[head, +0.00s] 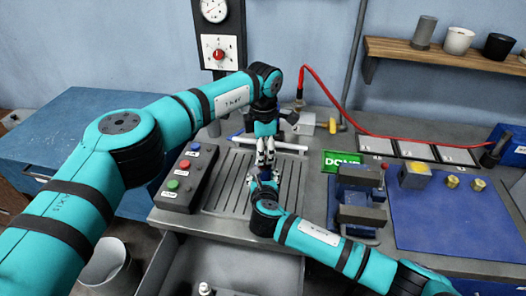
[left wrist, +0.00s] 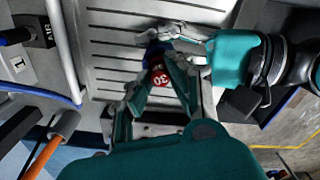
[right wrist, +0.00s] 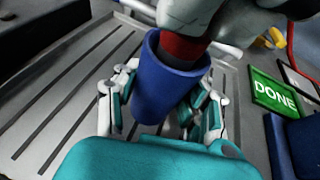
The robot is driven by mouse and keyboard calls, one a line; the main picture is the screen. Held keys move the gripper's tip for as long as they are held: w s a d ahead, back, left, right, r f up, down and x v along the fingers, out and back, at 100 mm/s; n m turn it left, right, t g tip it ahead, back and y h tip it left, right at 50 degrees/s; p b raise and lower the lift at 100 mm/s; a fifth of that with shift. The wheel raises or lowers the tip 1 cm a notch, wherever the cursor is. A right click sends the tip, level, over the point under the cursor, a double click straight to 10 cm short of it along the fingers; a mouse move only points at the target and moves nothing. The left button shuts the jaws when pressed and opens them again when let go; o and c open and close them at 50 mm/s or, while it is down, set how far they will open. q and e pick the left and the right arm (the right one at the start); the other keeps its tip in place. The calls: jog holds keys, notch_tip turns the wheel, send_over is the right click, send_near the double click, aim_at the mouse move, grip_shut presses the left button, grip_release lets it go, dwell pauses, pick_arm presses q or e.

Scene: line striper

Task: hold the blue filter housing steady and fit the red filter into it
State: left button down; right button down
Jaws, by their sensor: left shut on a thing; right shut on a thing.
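The blue filter housing (right wrist: 168,92) is an open-topped cup, tilted in the right wrist view. My right gripper (right wrist: 160,112) is shut on it, with fingers on both sides. The red filter (right wrist: 183,48) is at the housing's mouth, its lower end seemingly inside the rim; how deep is hidden. My left gripper (head: 265,150) is shut on the filter from above. The filter's red face with a white "30" (left wrist: 160,74) shows between its fingers in the left wrist view. My right gripper also shows in the head view (head: 264,176), just below the left one.
Both grippers are over a slotted grey plate (head: 225,185). A button box (head: 183,180) stands left of it. A green DONE sign (head: 343,162), a dark blue vise-like fixture (head: 360,200) and a blue mat (head: 450,220) lie to the right. A red hose (head: 345,112) runs behind.

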pick_arm(q)
jog(key=shift+f, duration=0.75)
jog(key=c, duration=0.8)
grip_release()
jog(key=shift+r, duration=3.5)
pick_arm(e)
jog(key=c, duration=0.6)
grip_release()
jog(key=shift+c, duration=0.2)
